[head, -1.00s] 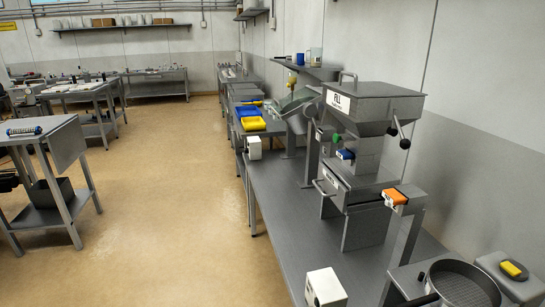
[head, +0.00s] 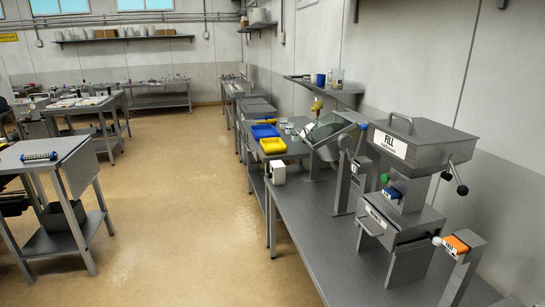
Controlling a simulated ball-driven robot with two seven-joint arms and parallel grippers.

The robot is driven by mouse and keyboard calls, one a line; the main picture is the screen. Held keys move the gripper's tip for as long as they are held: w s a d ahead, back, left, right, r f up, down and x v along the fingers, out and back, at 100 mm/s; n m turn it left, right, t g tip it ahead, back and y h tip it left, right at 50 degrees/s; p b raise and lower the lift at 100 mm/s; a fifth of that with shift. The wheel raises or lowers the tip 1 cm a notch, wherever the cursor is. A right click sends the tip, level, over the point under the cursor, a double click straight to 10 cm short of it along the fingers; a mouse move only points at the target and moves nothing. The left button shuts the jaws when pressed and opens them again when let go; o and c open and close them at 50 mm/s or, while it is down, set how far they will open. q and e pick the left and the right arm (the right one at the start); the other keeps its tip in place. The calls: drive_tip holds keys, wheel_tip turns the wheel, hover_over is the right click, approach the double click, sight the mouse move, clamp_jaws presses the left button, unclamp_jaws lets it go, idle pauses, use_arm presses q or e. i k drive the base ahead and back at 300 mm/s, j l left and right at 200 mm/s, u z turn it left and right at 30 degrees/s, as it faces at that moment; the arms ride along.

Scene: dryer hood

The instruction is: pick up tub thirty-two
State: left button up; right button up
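No tub marked thirty-two can be made out in the head view. A few small pale containers (head: 290,125) stand on the far bench beside the blue and yellow trays, too small to read any label. Neither of my grippers is in view.
A blue tray (head: 265,131) and a yellow tray (head: 272,146) sit on the bench's left side. A machine marked FILL (head: 415,140) stands on the near bench (head: 310,230). A side table (head: 45,160) is at left. The floor (head: 190,200) between is clear.

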sight(288, 125)
drive_tip(key=i+j+u, duration=0.1)
drive_tip(key=i+j, duration=0.2)
drive_tip(key=i, duration=0.15)
drive_tip(key=i+j+u, duration=0.1)
drive_tip(key=i, duration=0.4)
drive_tip(key=i+j+u, duration=0.1)
drive_tip(key=i+j, duration=0.2)
drive_tip(key=i, duration=0.2)
drive_tip(key=i+j+u, duration=0.1)
drive_tip(key=i, duration=0.35)
drive_tip(key=i+j, duration=0.2)
drive_tip(key=i, duration=0.85)
drive_tip(key=i+j+z, duration=0.15)
drive_tip(key=i, duration=0.4)
drive_tip(key=i+j, duration=0.1)
drive_tip(key=i, duration=0.4)
drive_tip(key=i+j+z, duration=0.1)
drive_tip(key=i, duration=0.45)
